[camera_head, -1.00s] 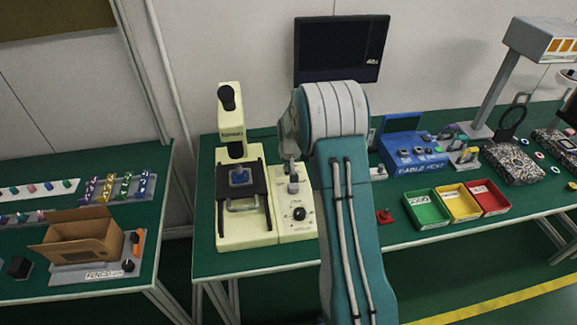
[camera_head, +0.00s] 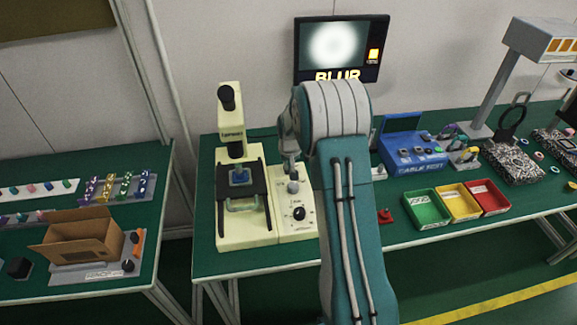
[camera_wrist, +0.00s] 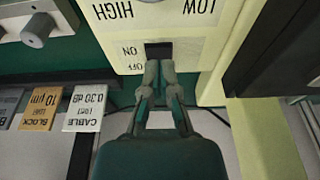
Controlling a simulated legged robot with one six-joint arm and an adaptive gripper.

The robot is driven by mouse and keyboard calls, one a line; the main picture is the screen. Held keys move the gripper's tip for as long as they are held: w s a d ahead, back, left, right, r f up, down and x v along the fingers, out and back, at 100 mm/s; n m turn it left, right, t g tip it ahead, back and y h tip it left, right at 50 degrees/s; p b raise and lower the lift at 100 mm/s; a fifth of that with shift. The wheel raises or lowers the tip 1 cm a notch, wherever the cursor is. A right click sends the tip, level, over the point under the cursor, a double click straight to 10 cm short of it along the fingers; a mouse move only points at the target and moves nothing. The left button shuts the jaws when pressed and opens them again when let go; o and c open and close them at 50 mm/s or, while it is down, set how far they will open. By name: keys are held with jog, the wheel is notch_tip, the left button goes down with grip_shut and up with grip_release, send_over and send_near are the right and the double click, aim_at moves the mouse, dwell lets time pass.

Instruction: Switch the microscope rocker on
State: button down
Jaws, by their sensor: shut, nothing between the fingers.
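The cream microscope (camera_head: 231,115) stands on the green bench, with a dark stage and a blue piece on it. Its control box (camera_head: 298,228) with a black knob stands beside it. In the wrist view the dark rocker (camera_wrist: 158,50) sits in a cream panel (camera_wrist: 120,58) marked ON and OFF, upside down in this view. My gripper (camera_wrist: 159,66) is shut and empty, its tips right at the rocker and covering its lower part. I cannot tell whether they touch. The monitor (camera_head: 340,50) on the wall is lit, showing a blurred white spot and the word BLUR.
A blue cable test box (camera_head: 408,150) and green, yellow and red bins (camera_head: 457,219) stand to the right of my arm. In the wrist view, labelled tags (camera_wrist: 84,108) and a grey knob (camera_wrist: 38,30) are at the left. A cardboard box (camera_head: 82,240) is on the left bench.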

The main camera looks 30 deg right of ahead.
aim_at(288, 175)
jog(key=shift+r, duration=0.5)
jog(key=v, duration=0.3)
jog(key=shift+w+r, duration=0.2)
jog(key=shift+r, duration=0.05)
jog(key=s+a+r, duration=0.1)
jog(key=s+r, duration=0.3)
jog(key=r, duration=0.4)
jog(key=shift+s, duration=0.3)
jog(key=shift+a+r, duration=0.1)
jog(key=shift+r, duration=0.05)
jog(key=s+a+r+n+t, duration=0.2)
jog(key=s+a+r, duration=0.7)
jog(key=s+r, duration=0.35)
jog(key=s+a, duration=0.3)
jog(key=s, duration=0.5)
jog(key=s+a+n+t, duration=0.1)
jog(key=s+a, duration=0.2)
jog(key=s, duration=0.5)
jog(key=shift+s+r+y, duration=0.3)
jog(key=shift+y, duration=0.1)
